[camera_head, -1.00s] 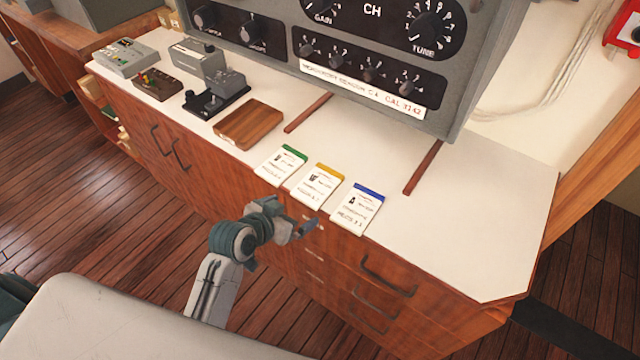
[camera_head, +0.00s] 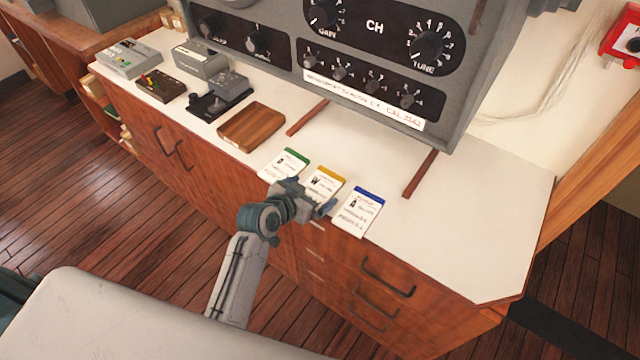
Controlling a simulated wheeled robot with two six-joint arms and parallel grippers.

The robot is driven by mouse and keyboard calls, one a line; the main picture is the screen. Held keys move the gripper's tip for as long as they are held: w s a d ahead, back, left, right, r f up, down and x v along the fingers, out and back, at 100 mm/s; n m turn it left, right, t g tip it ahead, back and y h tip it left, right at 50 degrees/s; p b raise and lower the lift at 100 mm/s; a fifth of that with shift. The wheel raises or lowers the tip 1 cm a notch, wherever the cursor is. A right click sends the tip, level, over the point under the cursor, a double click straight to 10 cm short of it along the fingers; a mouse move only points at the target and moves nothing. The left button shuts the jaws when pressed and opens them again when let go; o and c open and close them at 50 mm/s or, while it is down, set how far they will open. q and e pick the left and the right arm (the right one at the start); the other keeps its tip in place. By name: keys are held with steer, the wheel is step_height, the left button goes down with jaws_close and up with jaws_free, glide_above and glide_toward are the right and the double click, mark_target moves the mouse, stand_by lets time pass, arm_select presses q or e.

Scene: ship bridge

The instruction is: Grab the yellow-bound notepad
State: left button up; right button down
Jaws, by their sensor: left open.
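The yellow-bound notepad (camera_head: 325,181) lies flat near the front edge of the white counter, in the middle of a row of three. The green-bound notepad (camera_head: 284,164) lies to its left and the blue-bound notepad (camera_head: 358,212) to its right. My left gripper (camera_head: 324,207) is open, over the front part of the yellow-bound notepad, and hides its lower half. I cannot tell whether it touches the notepad. My right gripper is not in view.
A brown wooden block (camera_head: 251,127) and a small grey device with a black base (camera_head: 220,92) stand to the left on the counter (camera_head: 477,217). A large grey radio panel (camera_head: 378,60) stands behind the notepads. The counter's right part is clear.

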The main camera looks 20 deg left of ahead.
arm_select(q)
steer(key=shift+x, duration=0.8)
steer(key=c, duration=1)
steer(key=shift+c, duration=0.2)
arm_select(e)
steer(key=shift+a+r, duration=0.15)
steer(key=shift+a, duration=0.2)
arm_select(q)
steer(key=shift+r, duration=0.1)
